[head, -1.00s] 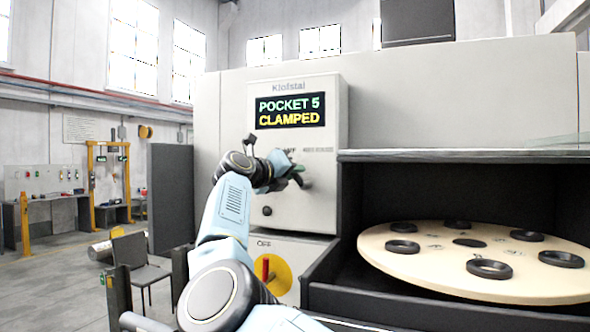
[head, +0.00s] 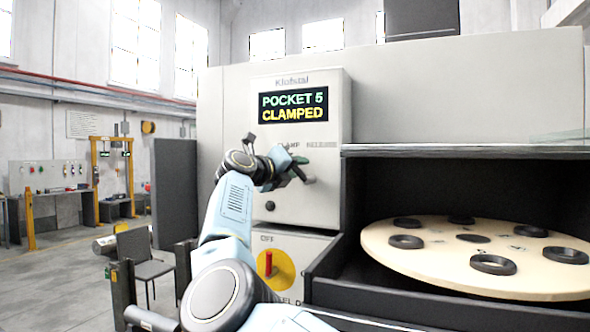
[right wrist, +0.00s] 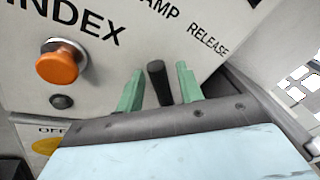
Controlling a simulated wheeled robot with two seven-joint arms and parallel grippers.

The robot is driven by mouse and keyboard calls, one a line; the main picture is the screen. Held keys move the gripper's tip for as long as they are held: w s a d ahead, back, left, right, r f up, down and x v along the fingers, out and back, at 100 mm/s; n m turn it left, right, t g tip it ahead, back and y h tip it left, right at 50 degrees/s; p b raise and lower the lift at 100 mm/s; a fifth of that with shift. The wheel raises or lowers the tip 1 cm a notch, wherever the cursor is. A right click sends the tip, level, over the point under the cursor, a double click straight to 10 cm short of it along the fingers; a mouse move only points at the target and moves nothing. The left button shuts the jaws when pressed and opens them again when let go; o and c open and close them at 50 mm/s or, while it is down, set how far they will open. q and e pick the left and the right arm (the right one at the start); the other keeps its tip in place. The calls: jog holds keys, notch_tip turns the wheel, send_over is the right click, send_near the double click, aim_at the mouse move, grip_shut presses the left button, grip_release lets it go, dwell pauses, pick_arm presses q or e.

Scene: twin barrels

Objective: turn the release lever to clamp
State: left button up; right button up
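The display (head: 293,107) on the grey control panel (head: 300,212) reads "POCKET 5 CLAMPED". The release lever (right wrist: 160,82) shows in the right wrist view as a short black handle below the "CLAMP" and "RELEASE" labels. My right gripper (right wrist: 159,84) has its two green fingers on either side of the handle, with a gap visible on both sides. In the head view, my right gripper (head: 298,169) is in front of the panel just under the labels and hides most of the lever. My left gripper is not in view.
An orange INDEX button (right wrist: 58,64) is left of the fingers, with a small dark button (right wrist: 61,102) below it. A red switch on a yellow disc (head: 280,278) is lower on the machine. A round table (head: 400,270) with several dark rings sits in the bay at right.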

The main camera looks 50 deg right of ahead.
jog(key=shift+a+f+b, duration=0.1)
jog(key=shift+a+b, duration=0.2)
jog(key=shift+a, duration=0.2)
jog(key=s+a+b, duration=0.1)
jog(key=a+b, duration=0.2)
jog(key=a, duration=0.9)
jog(key=shift+s+a, duration=0.15)
